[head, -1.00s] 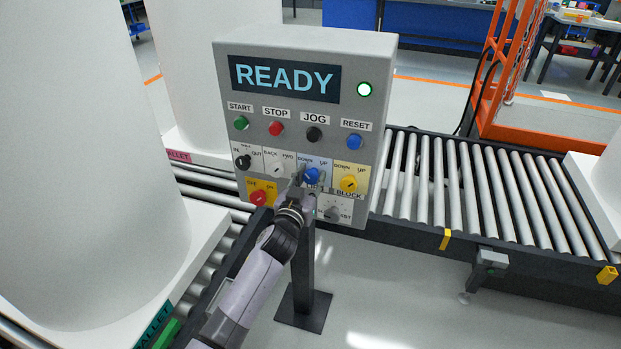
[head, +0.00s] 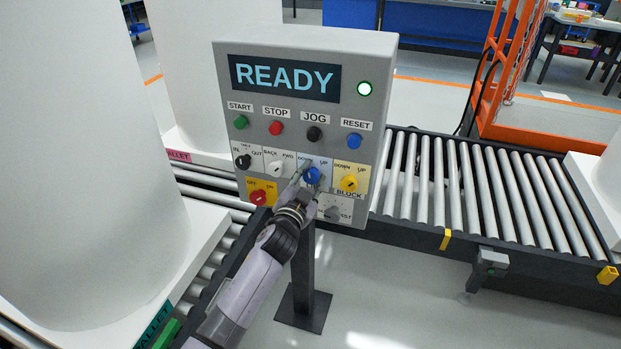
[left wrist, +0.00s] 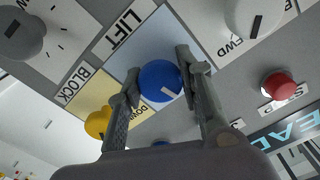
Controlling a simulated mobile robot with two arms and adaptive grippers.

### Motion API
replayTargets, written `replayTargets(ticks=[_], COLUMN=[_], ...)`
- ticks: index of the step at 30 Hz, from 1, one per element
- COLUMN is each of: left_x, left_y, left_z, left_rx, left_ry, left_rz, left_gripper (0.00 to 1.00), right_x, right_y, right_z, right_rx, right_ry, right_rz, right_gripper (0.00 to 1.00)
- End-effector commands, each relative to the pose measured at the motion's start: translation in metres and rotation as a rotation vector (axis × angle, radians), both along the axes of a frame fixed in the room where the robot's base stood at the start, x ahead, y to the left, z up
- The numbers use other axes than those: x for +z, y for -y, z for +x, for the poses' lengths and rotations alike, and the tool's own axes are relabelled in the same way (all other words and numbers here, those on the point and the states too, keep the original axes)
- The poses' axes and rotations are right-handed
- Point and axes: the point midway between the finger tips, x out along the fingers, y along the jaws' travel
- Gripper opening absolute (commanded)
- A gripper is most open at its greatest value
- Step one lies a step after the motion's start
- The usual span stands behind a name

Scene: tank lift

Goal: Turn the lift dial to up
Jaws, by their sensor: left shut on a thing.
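The lift dial is a blue round knob (head: 311,175) on the grey control panel (head: 392,95), below DOWN and UP labels. In the left wrist view the blue knob (left wrist: 160,81) has a short pale mark on its face, beside the LIFT label. My left gripper (head: 309,180) reaches up to it from below. In the left wrist view the gripper (left wrist: 158,88) has one finger on each side of the knob and is shut on it. The fingers cover part of the labels. My right gripper is not in view.
A yellow dial (head: 348,183) sits close on the right, a white dial (head: 277,168) on the left and a grey dial (head: 332,213) below. Roller conveyors (head: 480,190) run behind.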

Motion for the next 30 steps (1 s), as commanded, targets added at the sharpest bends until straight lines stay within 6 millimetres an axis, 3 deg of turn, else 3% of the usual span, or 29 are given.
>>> replayTargets(ticks=[18,30], left_x=[-0.0002,-0.0002], left_y=[0.0001,0.0000], left_z=[-0.0001,-0.0001], left_rx=[-0.001,-0.001], left_ry=[0.178,0.257], left_rz=[0.550,0.791], left_gripper=[0.05,0.05], right_x=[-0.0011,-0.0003], right_y=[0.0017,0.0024], right_z=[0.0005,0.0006], right_rx=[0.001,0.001], right_ry=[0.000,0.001], right_rz=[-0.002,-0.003], right_gripper=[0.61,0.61])
